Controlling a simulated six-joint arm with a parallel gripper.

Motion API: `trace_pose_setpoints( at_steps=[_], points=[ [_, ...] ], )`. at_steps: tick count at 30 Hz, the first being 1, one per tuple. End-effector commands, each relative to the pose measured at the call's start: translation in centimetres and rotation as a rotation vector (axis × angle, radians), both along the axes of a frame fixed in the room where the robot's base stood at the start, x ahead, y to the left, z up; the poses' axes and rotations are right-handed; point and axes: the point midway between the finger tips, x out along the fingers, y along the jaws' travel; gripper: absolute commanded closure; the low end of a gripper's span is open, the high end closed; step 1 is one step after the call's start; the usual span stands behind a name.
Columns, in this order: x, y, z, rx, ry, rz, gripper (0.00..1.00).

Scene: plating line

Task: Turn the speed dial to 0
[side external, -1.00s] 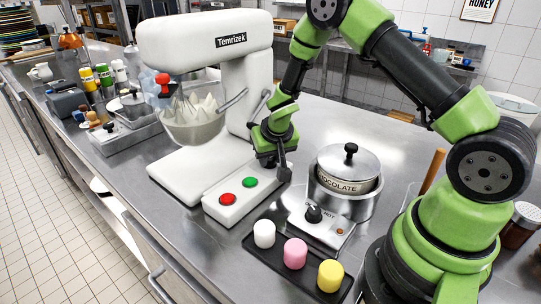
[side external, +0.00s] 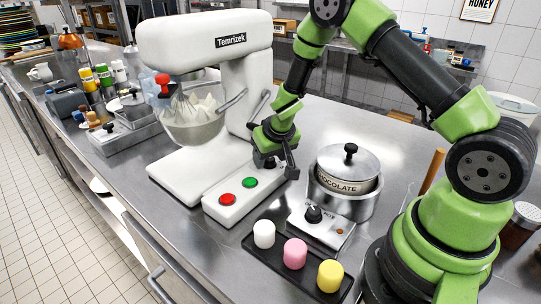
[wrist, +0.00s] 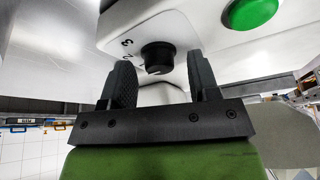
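The speed dial is a black round knob (wrist: 157,57) on a white plate of the mixer's base, seen in the wrist view. Printed numbers, among them 3 and 2, show to its left; the pointer's exact setting is too unclear to read. My gripper (wrist: 162,80) is open, one finger on each side of the dial in the picture, with visible gaps and no clear contact. In the side view my gripper (side external: 281,166) is low over the back end of the white mixer's (side external: 200,45) control box and partly hides the dial area.
On the control box are a green button (side external: 250,183) and a red button (side external: 228,199). A chocolate pot (side external: 348,168) on a warmer with its own black knob (side external: 314,214) stands close right. A dark tray (side external: 310,276) holds white, pink and yellow pieces in front.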

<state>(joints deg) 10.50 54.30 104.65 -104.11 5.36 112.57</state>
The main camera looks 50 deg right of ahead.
Motion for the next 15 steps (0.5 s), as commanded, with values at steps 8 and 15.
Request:
trace_pose_setpoints(
  at_steps=[8, 15],
  points=[
    [-0.2, 0.1, 0.4, 0.000, 0.000, -0.002, 0.44],
    [-1.0, 0.4, 2.6, 0.001, -0.002, -0.001, 0.44]
  ],
)
